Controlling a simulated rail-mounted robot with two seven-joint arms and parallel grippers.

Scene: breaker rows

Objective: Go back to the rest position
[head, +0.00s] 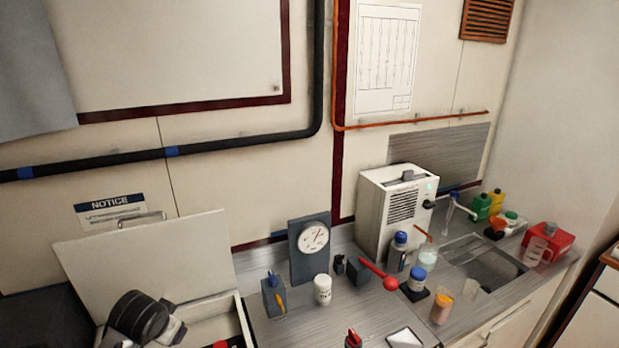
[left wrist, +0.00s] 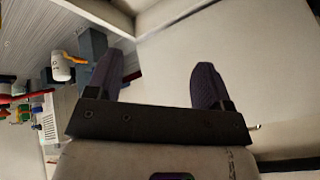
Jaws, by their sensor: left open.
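My left gripper (left wrist: 155,82) shows in the left wrist view with its two dark fingers wide apart and nothing between them. Beyond the fingers is the pale raised lid of a box (left wrist: 245,70). In the head view, a black and white part of my left arm shows at the lower left, in front of the white box with its lid up (head: 150,262); the fingers cannot be made out there. My right gripper is in neither view.
The counter holds a dial gauge (head: 313,238), a white jar (head: 322,289), a red-knobbed lever (head: 390,283), a white machine (head: 392,215), and several bottles near a sink (head: 480,264). A black pipe (head: 230,144) runs along the wall.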

